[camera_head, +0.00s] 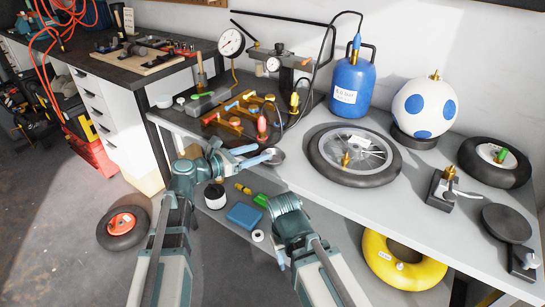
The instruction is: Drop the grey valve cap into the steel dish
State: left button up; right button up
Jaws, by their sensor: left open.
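The steel dish (273,156) is a small round grey dish near the front edge of the grey bench. My left gripper (262,152) is just left of the dish, its light blue fingers apart, with their tips at or very near its rim. I see nothing clearly held between them. I cannot pick out the grey valve cap; it may be hidden or too small to tell. My right arm is low in front of the bench, and its gripper (280,257) is mostly hidden behind its own wrist, so its jaws cannot be judged.
A spoked wheel (321,155) lies right of the dish, with a blue tank (352,85) behind it. Coloured valve fittings on a dark mat (218,130) are behind the left gripper.

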pick_arm(q)
jog(key=f+v, duration=0.1)
jog(key=v, duration=0.5)
jog(key=shift+s+a+r+p, duration=0.15)
jog(key=shift+r+p, duration=0.2)
jog(key=shift+r, duration=0.1)
jog(key=s+d+f+m+g+y, duration=0.5)
jog(key=s+d+f+m+g, duration=0.3)
jog(key=s+f+m, duration=0.6)
jog(key=s+a+f+m+g+y, duration=0.1)
jog(key=s+a+f+m+y, duration=0.15)
jog(key=m+y, duration=0.35)
jog(key=s+a+f+m+y, duration=0.2)
jog(key=s+m+y, duration=0.15)
jog(key=m, duration=0.45)
notch_tip(320, 180, up, 19)
jog(key=p, duration=1.8)
jog(key=shift+s+a+f+m+p, duration=0.2)
jog(key=shift+s+a+m+p, duration=0.1)
jog(key=shift+s+a+m, duration=0.1)
